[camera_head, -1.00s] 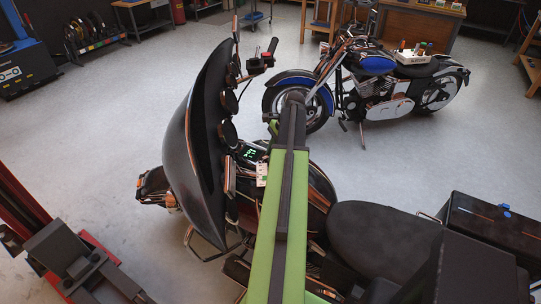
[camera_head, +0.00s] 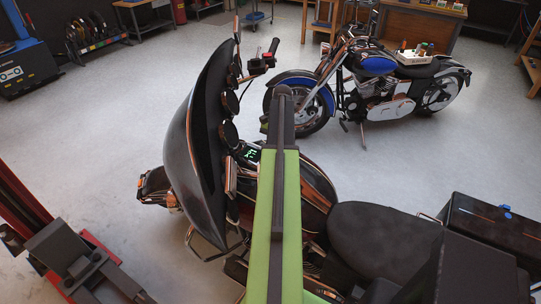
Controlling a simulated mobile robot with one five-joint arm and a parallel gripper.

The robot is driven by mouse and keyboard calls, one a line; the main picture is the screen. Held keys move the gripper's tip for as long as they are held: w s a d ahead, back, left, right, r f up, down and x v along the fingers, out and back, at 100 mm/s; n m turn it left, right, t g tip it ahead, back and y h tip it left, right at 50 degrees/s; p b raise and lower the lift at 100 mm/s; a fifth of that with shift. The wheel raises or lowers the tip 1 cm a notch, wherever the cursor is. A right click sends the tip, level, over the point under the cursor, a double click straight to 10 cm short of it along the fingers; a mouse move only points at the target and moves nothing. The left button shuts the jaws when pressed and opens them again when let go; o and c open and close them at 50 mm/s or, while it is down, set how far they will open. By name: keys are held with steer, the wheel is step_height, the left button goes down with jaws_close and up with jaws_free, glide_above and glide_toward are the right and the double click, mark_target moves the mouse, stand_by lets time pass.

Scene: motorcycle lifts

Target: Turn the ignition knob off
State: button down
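The near motorcycle has a large black fairing (camera_head: 200,140), several round dark gauges and a small lit green display (camera_head: 250,153). Its dark tank (camera_head: 318,190) shows to the right of my green arm, with the black seat (camera_head: 380,235) behind it. I cannot make out the ignition knob; my arm covers part of the console beside the display. My arm reaches over the motorcycle, just right of the display. My gripper does not show beyond or beside the arm, so its opening and any contact are hidden.
A blue and chrome motorcycle (camera_head: 365,85) stands farther back, with a white tray (camera_head: 413,57) of small items on its seat. A red and dark lift post (camera_head: 70,255) stands at lower left. Grey floor is free at left.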

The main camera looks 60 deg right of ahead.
stand_by(0.4)
steer(key=c, duration=1.4)
jaws_free()
steer(key=shift+o, duration=0.2)
steer(key=p+v, duration=1.6)
steer(key=v, duration=0.1)
steer(key=shift+r, duration=0.25)
